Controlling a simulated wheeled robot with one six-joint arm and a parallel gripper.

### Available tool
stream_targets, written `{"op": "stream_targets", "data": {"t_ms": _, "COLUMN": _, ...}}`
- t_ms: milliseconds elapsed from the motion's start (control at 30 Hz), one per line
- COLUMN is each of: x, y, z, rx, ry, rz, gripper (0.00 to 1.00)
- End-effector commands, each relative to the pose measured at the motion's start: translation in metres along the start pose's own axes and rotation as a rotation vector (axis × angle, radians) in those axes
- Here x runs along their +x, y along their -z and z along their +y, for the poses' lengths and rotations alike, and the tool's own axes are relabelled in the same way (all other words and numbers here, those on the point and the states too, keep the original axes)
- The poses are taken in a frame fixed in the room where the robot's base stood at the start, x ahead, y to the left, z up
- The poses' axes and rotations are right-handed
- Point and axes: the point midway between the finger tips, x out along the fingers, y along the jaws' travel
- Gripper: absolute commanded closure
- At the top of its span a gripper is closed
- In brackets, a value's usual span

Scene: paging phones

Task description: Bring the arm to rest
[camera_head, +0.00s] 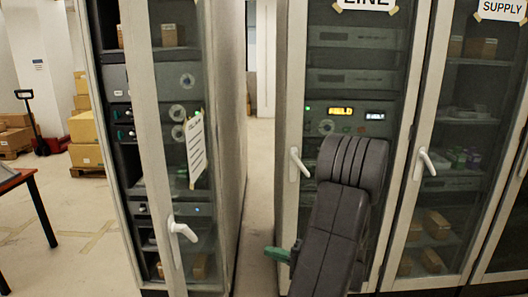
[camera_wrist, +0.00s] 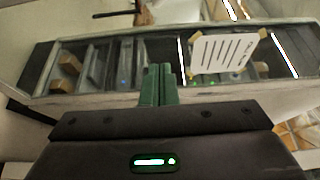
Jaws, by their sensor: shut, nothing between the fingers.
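My arm (camera_head: 335,215) stands folded in front of the middle cabinet (camera_head: 290,120), hiding part of its lower door. My gripper (camera_head: 278,254) shows low in the head view, its green fingers pointing left across the gap between the left and middle cabinets. In the wrist view the green fingers (camera_wrist: 158,85) are together, with nothing between them. The fingers overlap a glass-fronted cabinet (camera_wrist: 105,98) in that view; whether they touch it I cannot tell.
The left cabinet (camera_head: 219,130) has a paper sheet (camera_head: 195,150) on its glass and a white handle (camera_head: 181,229). Handles also stick out at the middle door (camera_head: 297,163) and the right door (camera_head: 424,164). A table (camera_head: 31,182) stands at the far left, with open floor (camera_head: 85,250) beside it.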

Motion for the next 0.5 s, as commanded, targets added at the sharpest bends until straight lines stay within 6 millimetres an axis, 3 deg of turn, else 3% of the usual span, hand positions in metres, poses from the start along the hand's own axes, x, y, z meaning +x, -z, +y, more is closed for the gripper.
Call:
{"op": "stream_targets", "data": {"t_ms": 133, "x": -0.026, "y": 0.018, "z": 0.006, "rx": -0.003, "ry": -0.001, "rz": 0.004, "gripper": 1.0}}
{"op": "stream_targets", "data": {"t_ms": 500, "x": -0.088, "y": 0.016, "z": 0.004, "rx": -0.002, "ry": -0.001, "rz": 0.003, "gripper": 1.0}}
